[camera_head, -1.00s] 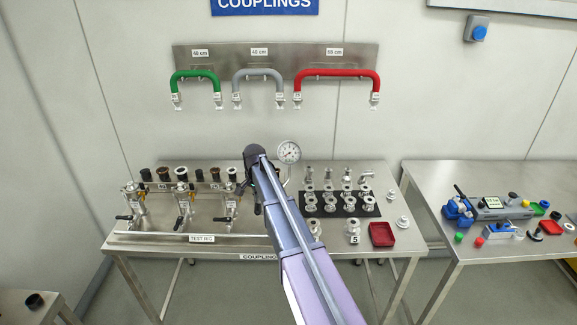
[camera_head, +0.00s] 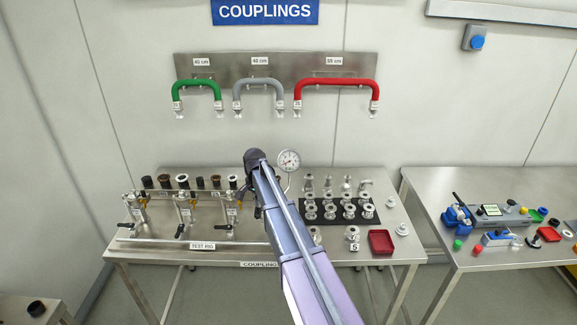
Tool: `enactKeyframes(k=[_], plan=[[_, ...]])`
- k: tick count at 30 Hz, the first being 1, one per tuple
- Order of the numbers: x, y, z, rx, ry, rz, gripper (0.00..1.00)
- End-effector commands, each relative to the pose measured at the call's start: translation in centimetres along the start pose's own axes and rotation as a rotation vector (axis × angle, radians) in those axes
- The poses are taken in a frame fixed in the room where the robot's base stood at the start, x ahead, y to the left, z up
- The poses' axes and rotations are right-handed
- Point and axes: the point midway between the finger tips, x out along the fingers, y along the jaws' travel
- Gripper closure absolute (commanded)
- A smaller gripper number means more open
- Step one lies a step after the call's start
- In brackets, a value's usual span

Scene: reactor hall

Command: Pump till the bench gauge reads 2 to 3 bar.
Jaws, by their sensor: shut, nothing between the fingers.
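The bench gauge (camera_head: 289,160) is a round white dial on a stem at the back middle of the steel bench (camera_head: 225,250). Its needle is too small to read. My arm comes up from the bottom and its wrist stands just left of the gauge. My gripper (camera_head: 258,212) points down below the wrist, partly hidden by my arm, and looks shut and empty. No pump handle can be clearly made out; the bench behind my arm is hidden. The test rig (camera_head: 185,210), with several valves with black levers, stands to the left of my gripper.
Several metal fittings stand on a black mat (camera_head: 312,218) right of my arm, by a red tray (camera_head: 381,242). Green, grey and red hoses (camera_head: 335,84) hang on the wall. A second table (camera_head: 500,258) on the right holds a blue device (camera_head: 457,216) and small parts.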

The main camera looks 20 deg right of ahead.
Motion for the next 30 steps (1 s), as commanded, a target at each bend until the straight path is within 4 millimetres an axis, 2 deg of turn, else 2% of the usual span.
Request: enactKeyframes(k=[1,9,30], plan=[[-0.9,0.0,-0.1,0.000,0.001,0.000,1.00],[-2.7,0.0,0.0,0.000,0.000,-0.001,1.00],[-2.7,0.0,0.0,0.000,0.000,0.000,1.00]])
